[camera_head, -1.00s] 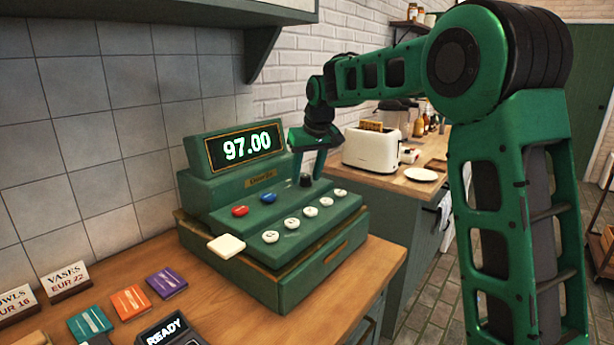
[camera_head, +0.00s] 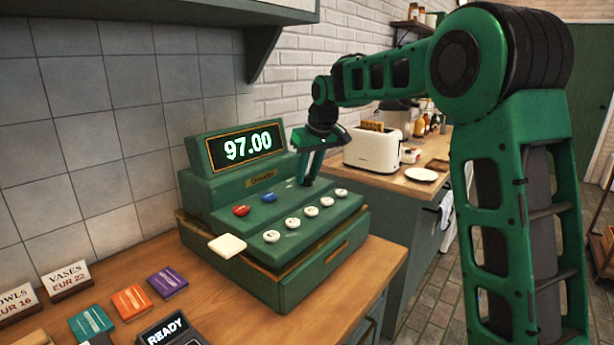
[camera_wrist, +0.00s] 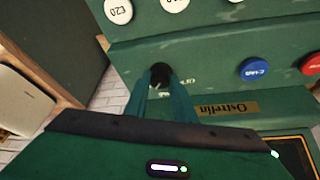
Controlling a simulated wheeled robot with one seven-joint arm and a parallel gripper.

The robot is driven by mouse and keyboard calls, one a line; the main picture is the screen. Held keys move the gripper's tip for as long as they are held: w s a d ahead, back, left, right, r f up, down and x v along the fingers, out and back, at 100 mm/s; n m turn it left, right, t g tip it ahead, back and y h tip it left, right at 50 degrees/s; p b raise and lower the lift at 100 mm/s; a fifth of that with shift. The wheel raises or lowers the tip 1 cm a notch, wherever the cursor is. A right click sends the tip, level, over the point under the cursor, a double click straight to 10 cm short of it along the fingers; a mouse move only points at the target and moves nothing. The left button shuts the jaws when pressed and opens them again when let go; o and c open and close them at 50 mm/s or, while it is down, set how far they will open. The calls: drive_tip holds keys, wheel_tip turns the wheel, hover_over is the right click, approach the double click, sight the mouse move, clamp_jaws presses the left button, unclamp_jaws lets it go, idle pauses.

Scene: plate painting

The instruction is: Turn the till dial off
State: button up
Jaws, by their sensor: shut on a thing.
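The green till (camera_head: 290,255) stands on the wooden counter, its screen (camera_head: 246,147) lit with 97.00. My gripper (camera_head: 305,182) is at the right end of the till's upper button row, pointing down, with its fingers shut on the dark dial. In the wrist view the black dial (camera_wrist: 160,70) shows between the two green fingertips, beside partly hidden lettering on the till. The blue button (camera_wrist: 254,69) and the red button (camera_wrist: 311,64) lie to the right there. The fingers hide part of the dial, and I cannot read its setting.
White buttons (camera_head: 292,223) line the till's front, with a blank white key (camera_head: 227,245) at left. Coloured cards (camera_head: 131,302) and a READY card terminal (camera_head: 170,332) lie on the counter. A toaster (camera_head: 371,149) stands behind, to the right.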

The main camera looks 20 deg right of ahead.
drive_tip(key=n, duration=0.1)
drive_tip(key=n+y, duration=0.1)
drive_tip(key=n, duration=0.1)
drive_tip(key=n+g, duration=0.1)
drive_tip(key=n, duration=0.1)
drive_tip(key=shift+w+d+y, duration=0.2)
drive_tip(key=shift+d+y, duration=0.2)
drive_tip(key=n+y, duration=0.1)
drive_tip(key=n, duration=0.2)
drive_tip(key=shift+w+d+n+g, duration=0.1)
drive_tip(key=shift+w+n+g, duration=0.05)
drive_tip(key=shift+n+g, duration=0.25)
drive_tip(key=n+g, duration=0.1)
drive_tip(key=n, duration=0.2)
drive_tip(key=shift+w, duration=0.1)
drive_tip(key=shift+o, duration=0.2)
drive_tip(key=shift+r+n+g+y, duration=0.15)
drive_tip(key=shift+n+g, duration=0.3)
drive_tip(key=shift+n, duration=0.65)
drive_tip(key=shift+f+n+g+y, duration=0.15)
drive_tip(key=shift+n+g, duration=0.3)
drive_tip(key=shift+n, duration=0.65)
drive_tip(key=shift+r, duration=0.15)
drive_tip(key=o, duration=0.9)
drive_tip(key=shift+w, duration=0.15)
drive_tip(key=shift+o, duration=0.6)
drive_tip(key=shift+n, duration=0.3)
